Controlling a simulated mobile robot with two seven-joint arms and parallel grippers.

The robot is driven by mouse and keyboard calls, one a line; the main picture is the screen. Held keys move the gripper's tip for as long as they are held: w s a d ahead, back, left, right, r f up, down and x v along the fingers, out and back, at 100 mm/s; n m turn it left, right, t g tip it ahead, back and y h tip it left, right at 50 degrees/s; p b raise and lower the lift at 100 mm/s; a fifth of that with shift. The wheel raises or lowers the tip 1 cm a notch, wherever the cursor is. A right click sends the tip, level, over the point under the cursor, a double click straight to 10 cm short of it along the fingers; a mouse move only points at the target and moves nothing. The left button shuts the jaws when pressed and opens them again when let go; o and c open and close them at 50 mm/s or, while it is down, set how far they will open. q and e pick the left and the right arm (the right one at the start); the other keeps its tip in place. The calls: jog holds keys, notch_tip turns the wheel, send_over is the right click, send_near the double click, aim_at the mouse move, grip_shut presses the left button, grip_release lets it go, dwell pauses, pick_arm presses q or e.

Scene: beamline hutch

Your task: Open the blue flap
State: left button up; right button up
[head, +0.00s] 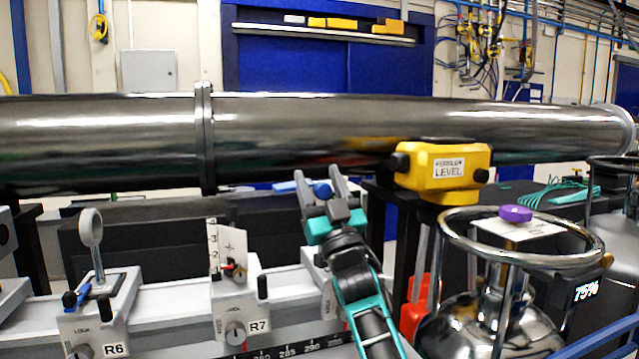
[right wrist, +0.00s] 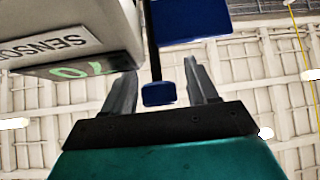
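A blue flap (right wrist: 190,18) shows as a flat blue panel at the top of the right wrist view. A dark rod runs down beside it to a small blue tab (right wrist: 158,94). In the head view, blue parts (head: 322,188) show at my right gripper's fingertips, partly hidden by the fingers. My right gripper (head: 317,180) is open, with its fingers pointing up and away. In the right wrist view, its fingers (right wrist: 162,88) stand either side of the blue tab, with visible gaps; I cannot tell the depth between them. My left gripper is not in view.
A grey box marked SENSO... (right wrist: 70,40) with green digits is close to the left finger. A steel pipe (head: 320,125) crosses behind. A yellow level (head: 444,168) and a ringed steel vessel (head: 490,330) stand right. Mounts R6 (head: 95,325) and R7 (head: 238,300) stand left.

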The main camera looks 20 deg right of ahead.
jog(key=v, duration=1.3)
jog(key=shift+b, duration=0.3)
